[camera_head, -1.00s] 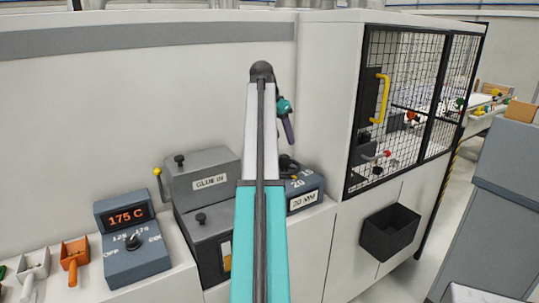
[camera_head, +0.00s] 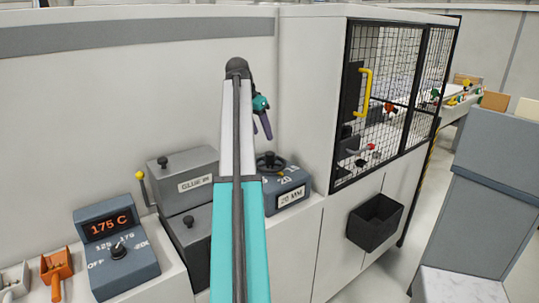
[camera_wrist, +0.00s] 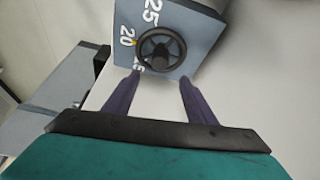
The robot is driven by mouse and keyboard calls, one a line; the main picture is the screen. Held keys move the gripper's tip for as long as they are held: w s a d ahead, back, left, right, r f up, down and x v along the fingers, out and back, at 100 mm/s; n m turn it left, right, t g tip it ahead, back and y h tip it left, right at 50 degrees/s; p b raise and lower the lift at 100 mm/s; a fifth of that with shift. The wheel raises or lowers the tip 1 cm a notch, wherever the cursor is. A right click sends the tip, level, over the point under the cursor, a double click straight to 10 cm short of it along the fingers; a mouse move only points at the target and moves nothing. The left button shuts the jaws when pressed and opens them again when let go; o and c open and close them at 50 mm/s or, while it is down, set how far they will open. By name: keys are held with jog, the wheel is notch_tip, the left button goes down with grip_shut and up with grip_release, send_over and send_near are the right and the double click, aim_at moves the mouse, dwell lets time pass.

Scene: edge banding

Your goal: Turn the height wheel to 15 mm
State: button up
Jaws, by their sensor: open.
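The height wheel (camera_head: 269,162) is a dark round handwheel on a blue-grey box (camera_head: 290,190) with printed numbers. The box's display (camera_head: 291,197) reads 20 MM. In the wrist view the wheel (camera_wrist: 162,49) lies just beyond my fingertips, with a small yellow mark at its rim near the 20. A 25 shows beside it, and another number is partly hidden by a finger. My gripper (camera_head: 264,128) is above the wheel in the head view. In the wrist view my gripper (camera_wrist: 160,77) is open and empty, its purple fingers spread apart, not around the wheel.
Left of the wheel box stand a grey GLUE IN unit (camera_head: 178,195) and a temperature box (camera_head: 118,255) showing 175 C. A mesh guard (camera_head: 385,90) with a yellow handle (camera_head: 365,95) is at the right. A black bin (camera_head: 375,222) hangs below it.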

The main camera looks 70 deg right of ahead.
aim_at(270, 153)
jog(key=shift+p+x, duration=1.8)
jog(key=shift+x, duration=4.6)
jog(key=shift+s, duration=0.15)
jog(key=c, duration=1)
